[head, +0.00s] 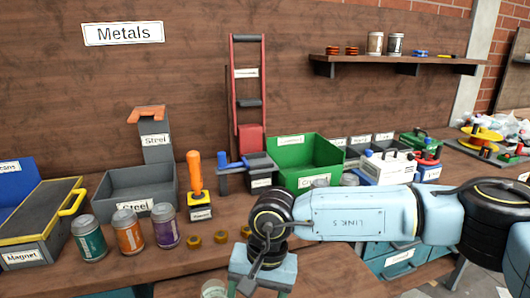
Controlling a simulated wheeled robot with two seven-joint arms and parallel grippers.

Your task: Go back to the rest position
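My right arm reaches in from the right across the front of the bench. Its gripper (260,288) points down at the bottom edge, and the fingertips are cut off or too small to tell open from shut. A light-topped jar or can (213,289) shows just left of it, partly cut off. My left gripper is not in view.
Teal (89,240), orange (129,234) and purple (166,228) cans stand at the front left, near the Magnet belt (35,220) and grey Steel bin (115,186). Brass nuts (220,237) lie nearby. A green bin (322,173) stands behind my arm. A shelf (395,62) hangs above.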

